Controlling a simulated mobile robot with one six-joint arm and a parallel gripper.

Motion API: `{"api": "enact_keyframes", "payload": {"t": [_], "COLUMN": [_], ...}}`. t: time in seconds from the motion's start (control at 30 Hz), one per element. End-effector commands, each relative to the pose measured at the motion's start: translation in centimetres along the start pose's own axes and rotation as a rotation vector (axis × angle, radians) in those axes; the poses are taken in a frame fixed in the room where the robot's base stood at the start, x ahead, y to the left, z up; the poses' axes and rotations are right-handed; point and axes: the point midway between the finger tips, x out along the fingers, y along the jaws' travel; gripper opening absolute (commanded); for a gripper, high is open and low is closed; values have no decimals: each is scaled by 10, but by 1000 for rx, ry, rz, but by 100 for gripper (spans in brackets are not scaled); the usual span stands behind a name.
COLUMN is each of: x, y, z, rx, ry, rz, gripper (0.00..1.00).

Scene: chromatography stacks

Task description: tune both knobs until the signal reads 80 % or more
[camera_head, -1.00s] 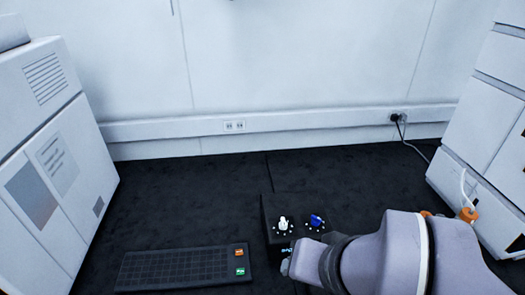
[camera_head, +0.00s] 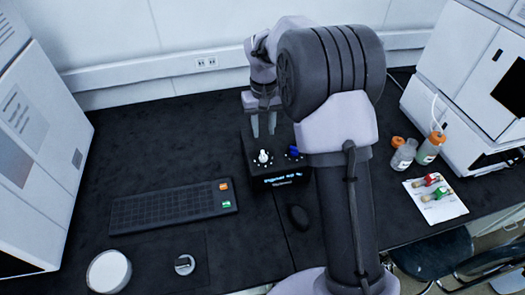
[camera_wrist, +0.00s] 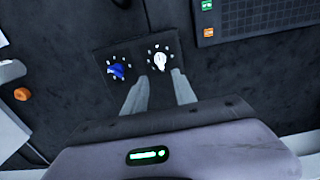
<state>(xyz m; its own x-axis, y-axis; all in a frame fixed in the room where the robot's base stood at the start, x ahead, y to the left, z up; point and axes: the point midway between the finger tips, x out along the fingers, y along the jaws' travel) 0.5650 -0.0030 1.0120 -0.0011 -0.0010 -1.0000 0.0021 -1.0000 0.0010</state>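The black knob box (camera_head: 252,163) stands on the dark bench with a white knob (camera_head: 264,157) and a blue knob (camera_head: 293,152) on top. Its front display (camera_head: 284,179) shows lit "Signal" text; the figure is too blurred to read surely. My gripper (camera_head: 263,132) is above the back of the box, fingers pointing down and apart. In the wrist view my gripper (camera_wrist: 160,76) is open and empty. The white knob (camera_wrist: 160,60) shows just beyond and between the fingertips, apparently untouched. The blue knob (camera_wrist: 117,71) lies left of the fingers there.
Bottles (camera_head: 404,153) and a white card with vials (camera_head: 436,199) are at the right. White instruments (camera_head: 35,150) flank the bench.

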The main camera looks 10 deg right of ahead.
Motion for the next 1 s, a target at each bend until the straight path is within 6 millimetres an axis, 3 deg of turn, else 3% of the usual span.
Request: {"api": "enact_keyframes", "payload": {"t": [0.03, 0.2, 0.4, 0.73, 0.9, 1.0], "x": [21, 68, 99, 103, 103, 103], "y": [0, 0, 0, 0, 0, 0], "z": [1, 1, 0, 0, 0, 0], "rx": [1, 1, 1, 1, 1, 2], "ry": [-2, -2, 0, 1, 1, 1], "rz": [-1, -1, -1, -1, -1, -1], "gripper": [33, 33, 33, 33, 1, 0]}}
